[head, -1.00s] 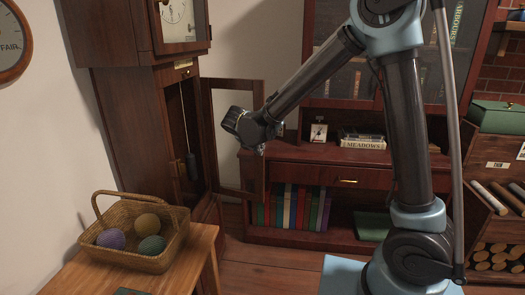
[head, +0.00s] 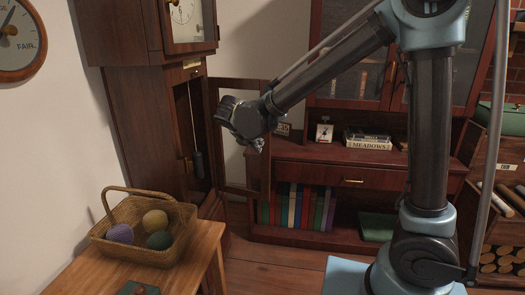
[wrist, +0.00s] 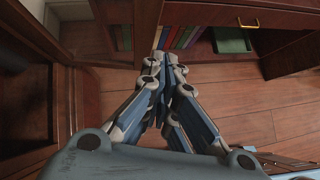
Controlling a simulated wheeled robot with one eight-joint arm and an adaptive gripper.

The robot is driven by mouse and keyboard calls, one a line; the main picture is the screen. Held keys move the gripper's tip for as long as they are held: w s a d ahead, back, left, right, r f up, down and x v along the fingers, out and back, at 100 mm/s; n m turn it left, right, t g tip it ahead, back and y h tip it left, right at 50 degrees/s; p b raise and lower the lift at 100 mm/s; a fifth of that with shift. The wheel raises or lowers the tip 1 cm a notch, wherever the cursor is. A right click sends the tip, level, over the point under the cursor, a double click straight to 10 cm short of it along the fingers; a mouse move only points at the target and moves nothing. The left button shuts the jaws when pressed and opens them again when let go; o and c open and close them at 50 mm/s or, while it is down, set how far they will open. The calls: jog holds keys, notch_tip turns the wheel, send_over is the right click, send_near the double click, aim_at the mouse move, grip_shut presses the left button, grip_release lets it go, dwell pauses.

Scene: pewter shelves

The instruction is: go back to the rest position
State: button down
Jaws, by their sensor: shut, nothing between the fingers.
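My gripper (wrist: 168,62) is shut and empty, its fingertips together in the wrist view. In the head view the gripper (head: 257,145) hangs at the end of my raised arm, small and partly hidden by the wrist. It appears in front of the open glass door (head: 266,172) of the tall clock and left of the low bookcase. Whether it is close to the door is hard to tell. In the wrist view it points toward the wooden floor (wrist: 225,92) and the bookcase's lower shelf.
The tall clock (head: 140,125) stands left, its pendulum door swung out. A basket (head: 140,252) of yarn balls sits on a wooden table (head: 192,268). The dark bookcase (head: 305,155) holds books, with a green box (head: 377,226) low down. Floor between them is clear.

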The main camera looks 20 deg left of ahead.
jog(key=w+d+r+m+g+h, duration=0.15)
jog(key=d+m, duration=0.65)
jog(key=d, duration=0.9)
jog(key=w+d+m+g, duration=0.1)
jog(key=d+m+g, duration=0.2)
jog(key=d+m, duration=0.85)
jog(key=s+d+f+m+y, duration=0.1)
jog(key=s+d+f+m, duration=0.2)
jog(key=s+d+m, duration=0.2)
jog(key=s+d+f+m+g, duration=0.1)
jog(key=s+d+f+m, duration=0.3)
jog(key=d, duration=0.6)
jog(key=s+d+f+m+g+y, duration=0.1)
jog(key=s+d+f+m, duration=0.2)
jog(key=s+d+m, duration=0.2)
jog(key=shift+s+d+f+m+y, duration=0.3)
jog(key=shift+s+d+m+y, duration=0.05)
jog(key=shift+s+d, duration=0.8)
